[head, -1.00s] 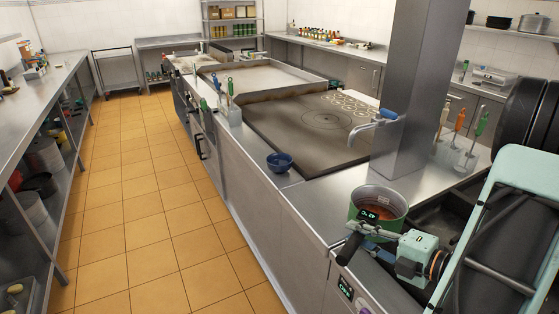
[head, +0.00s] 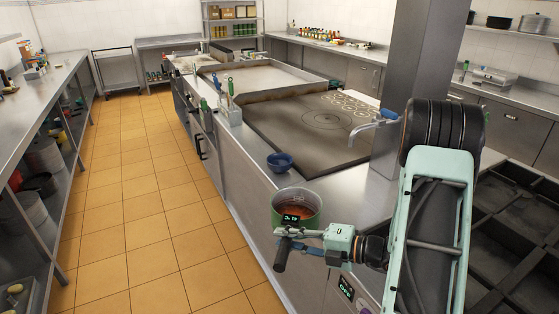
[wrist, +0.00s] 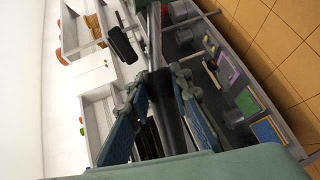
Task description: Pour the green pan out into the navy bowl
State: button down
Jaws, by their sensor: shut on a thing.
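The green pan (head: 311,220) is roughly upright in the head view, with reddish-brown contents (head: 295,208) in it. My gripper (head: 294,251) is shut on the pan's black handle (head: 281,256). The wrist view shows the two blue finger pads of my gripper (wrist: 160,112) on either side of a dark handle (wrist: 170,118); the pan's body is not clear there. The navy bowl (head: 280,162) stands on the steel counter near its left edge, beyond the pan. A gap separates the pan from the bowl.
A flat griddle (head: 310,130) lies behind and right of the bowl. A steel column (head: 420,50) rises at the right. A utensil holder (head: 231,116) stands on the counter's left edge. The tiled floor (head: 140,210) on the left is clear.

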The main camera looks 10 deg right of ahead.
aim_at(278, 163)
jog(key=i+j, duration=0.3)
jog(key=i+j+z, duration=0.1)
jog(key=i+j, duration=0.15)
jog(key=j, duration=0.2)
jog(key=i+j, duration=0.55)
jog(key=j, duration=0.25)
jog(key=i+j+z, duration=0.1)
jog(key=i+j, duration=0.2)
jog(key=j, duration=0.1)
